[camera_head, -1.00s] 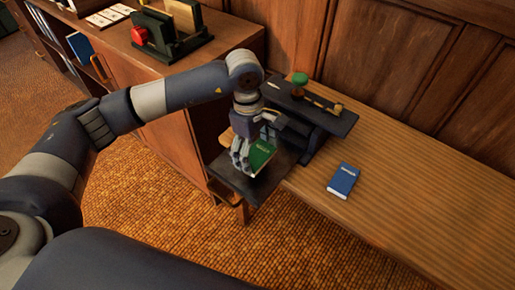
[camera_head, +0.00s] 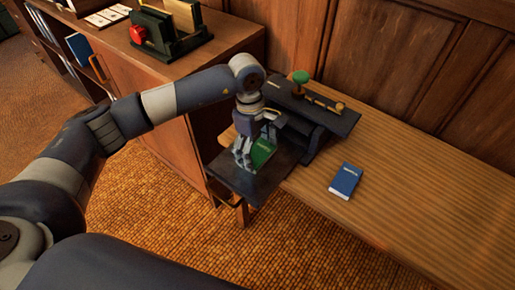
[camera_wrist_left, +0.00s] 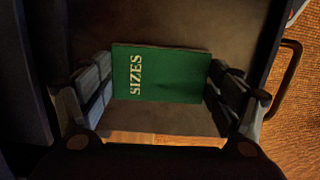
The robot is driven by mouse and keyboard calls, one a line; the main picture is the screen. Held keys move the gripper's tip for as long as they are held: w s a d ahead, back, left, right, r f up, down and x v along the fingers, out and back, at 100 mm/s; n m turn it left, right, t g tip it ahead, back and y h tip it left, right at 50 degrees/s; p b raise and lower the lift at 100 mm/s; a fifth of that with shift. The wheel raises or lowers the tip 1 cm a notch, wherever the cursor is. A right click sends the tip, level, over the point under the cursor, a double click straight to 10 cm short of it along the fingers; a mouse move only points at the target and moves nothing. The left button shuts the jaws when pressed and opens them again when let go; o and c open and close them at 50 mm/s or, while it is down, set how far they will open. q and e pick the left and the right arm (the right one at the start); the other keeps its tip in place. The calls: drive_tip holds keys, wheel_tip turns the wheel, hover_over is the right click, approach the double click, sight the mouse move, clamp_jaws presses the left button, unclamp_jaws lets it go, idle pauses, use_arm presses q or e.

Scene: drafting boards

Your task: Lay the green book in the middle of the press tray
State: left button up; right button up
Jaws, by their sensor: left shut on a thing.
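The green book (camera_head: 264,153), lettered "SIZES", is held in my left gripper (camera_head: 252,158). In the left wrist view the book (camera_wrist_left: 165,75) lies flat between the two fingers of the gripper (camera_wrist_left: 160,85), one at each side edge. The dark press tray (camera_head: 250,187) sticks out at the left end of the bench, and the book is over it. The tray surface (camera_wrist_left: 190,25) also shows behind the book in the left wrist view. I cannot tell whether the book touches the tray. My right gripper is out of view.
A dark press (camera_head: 315,118) with a green knob (camera_head: 300,77) stands directly behind the tray. A blue book (camera_head: 345,180) lies on the wooden bench (camera_head: 420,215) to the right. A wooden cabinet (camera_head: 165,110) with a dark rack (camera_head: 168,35) stands at the left.

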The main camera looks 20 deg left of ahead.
sight(253, 150)
use_arm(q)
drive_tip(key=o, duration=1)
drive_tip(key=shift+o, duration=0.2)
drive_tip(key=shift+r+p, duration=0.15)
drive_tip(key=shift+p, duration=0.15)
wheel_tip(253, 150, up, 12)
drive_tip(key=a+p, duration=0.1)
drive_tip(key=p, duration=0.4)
drive_tip(key=shift+w+a, duration=0.25)
